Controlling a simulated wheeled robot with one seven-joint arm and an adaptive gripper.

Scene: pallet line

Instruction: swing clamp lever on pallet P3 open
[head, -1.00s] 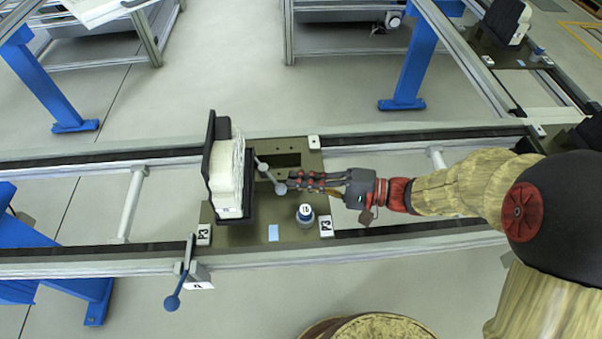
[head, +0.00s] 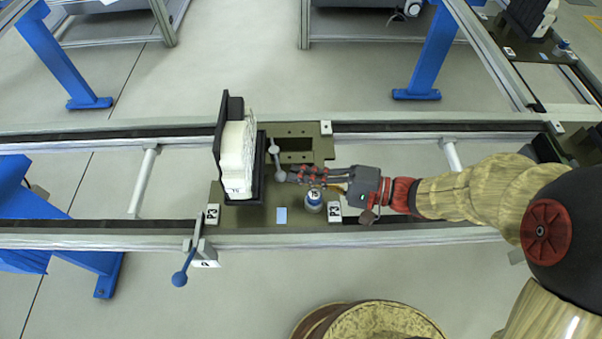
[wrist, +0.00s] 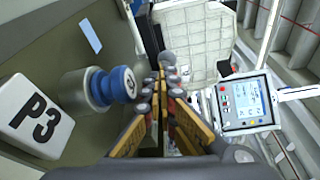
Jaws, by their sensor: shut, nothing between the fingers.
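Pallet P3 (head: 240,215) lies across the rails, with its P3 label also in the wrist view (wrist: 37,118). Its grey clamp lever (head: 276,164) has a ball at each end and stands beside the black-and-white block (head: 238,155). My gripper (head: 287,174) is shut with nothing between its fingers. Its tips are at the lever's near ball, from the right. In the wrist view, this grey ball (wrist: 167,59) shows just beyond the fingertips (wrist: 160,80); whether they touch is unclear. The lever's bar is mostly hidden there.
A blue-capped knob (head: 314,198) stands on the pallet just below my gripper; it is close beside my fingers in the wrist view (wrist: 112,85). A blue-handled lever (head: 183,268) is on the front rail. A screen panel (wrist: 246,103) shows in the wrist view.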

